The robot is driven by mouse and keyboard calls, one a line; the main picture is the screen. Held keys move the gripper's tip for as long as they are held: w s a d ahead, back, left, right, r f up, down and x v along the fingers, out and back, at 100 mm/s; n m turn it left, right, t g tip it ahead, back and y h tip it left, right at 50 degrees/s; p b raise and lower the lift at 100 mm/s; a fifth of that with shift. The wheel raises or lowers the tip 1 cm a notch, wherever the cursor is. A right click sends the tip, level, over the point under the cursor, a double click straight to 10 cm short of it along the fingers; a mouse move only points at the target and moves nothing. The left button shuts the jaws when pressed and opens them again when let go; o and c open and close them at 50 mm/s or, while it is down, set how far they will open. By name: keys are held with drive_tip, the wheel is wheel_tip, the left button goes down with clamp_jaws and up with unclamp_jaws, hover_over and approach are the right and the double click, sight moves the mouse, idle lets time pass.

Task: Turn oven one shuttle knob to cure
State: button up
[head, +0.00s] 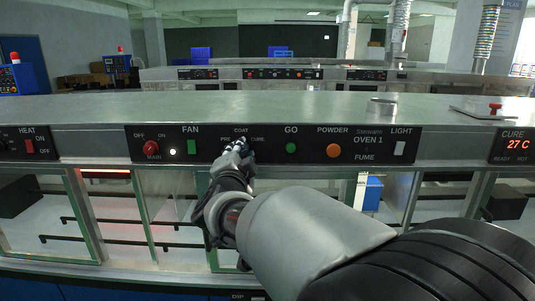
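The oven one control panel (275,144) is a black strip on the front of the metal oven, marked "OVEN 1". The labels "COAT", "CURE" and a partly covered "PRE..." mark the shuttle knob's place. The knob itself is hidden behind my gripper (241,149), so its setting does not show. My gripper's fingertips are at the panel, just below "COAT" and between the other two labels. I cannot tell whether the fingers touch or hold the knob, or how far apart they are.
Glass-fronted openings lie below the panel.

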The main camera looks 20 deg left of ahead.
drive_tip(key=o, duration=0.5)
drive_tip(key=shift+c, duration=0.2)
drive_tip(key=v, duration=0.8)
